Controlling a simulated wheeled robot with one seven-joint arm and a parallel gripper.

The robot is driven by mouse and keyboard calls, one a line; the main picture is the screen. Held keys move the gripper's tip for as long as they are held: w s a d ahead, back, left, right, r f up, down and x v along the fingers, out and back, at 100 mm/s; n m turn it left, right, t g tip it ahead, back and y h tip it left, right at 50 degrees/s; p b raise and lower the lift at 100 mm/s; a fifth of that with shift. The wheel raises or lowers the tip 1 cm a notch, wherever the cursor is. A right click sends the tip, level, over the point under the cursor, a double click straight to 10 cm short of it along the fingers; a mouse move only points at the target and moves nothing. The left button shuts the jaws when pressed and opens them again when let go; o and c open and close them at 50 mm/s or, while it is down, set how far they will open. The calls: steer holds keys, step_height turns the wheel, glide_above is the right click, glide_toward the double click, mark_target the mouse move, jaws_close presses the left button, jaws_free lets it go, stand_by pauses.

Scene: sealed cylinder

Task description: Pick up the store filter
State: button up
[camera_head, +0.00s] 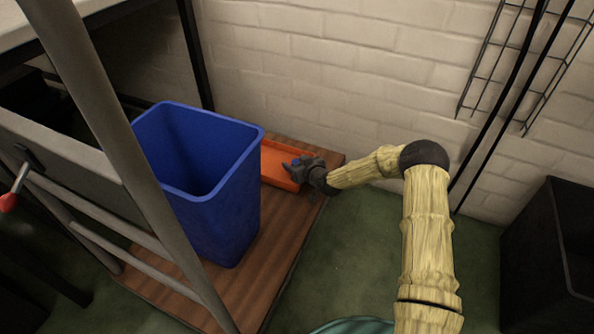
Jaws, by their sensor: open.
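I cannot make out the store filter in this view. An orange tray (273,153) sits on the wooden platform against the brick wall, partly hidden behind the blue bin and my gripper. My gripper (288,167) is at the right end of the orange tray, its fingers pointing left over it. It is open, and I see nothing held in it. The fingers are small and dark here, so I cannot tell whether they touch the tray or anything in it.
A tall, open blue bin (225,217) stands on the wooden platform (276,262), left of my gripper. Grey metal rails (117,135) cross the left foreground. A black box (549,245) stands at the right.

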mark_target(297, 162)
stand_by(0.4)
steer(key=c, duration=1.1)
steer(key=shift+o, duration=0.2)
step_height(297, 162, up, 10)
steer(key=p, duration=0.6)
steer(key=shift+p, duration=0.3)
steer(key=s+d+r+m+t+h+p, duration=0.1)
steer(key=s+d+r+m+h+p, duration=0.2)
steer(key=d, duration=0.7)
steer(key=s+d+r+m+t+h+p, duration=0.1)
steer(key=s+d+r+m+h+p, duration=0.3)
steer(key=s+d+r+p, duration=0.3)
steer(key=s+d+p, duration=0.4)
steer(key=s+p, duration=0.1)
steer(key=p, duration=0.2)
steer(key=shift+d+t+h, duration=0.2)
steer(key=shift+t+h, duration=0.1)
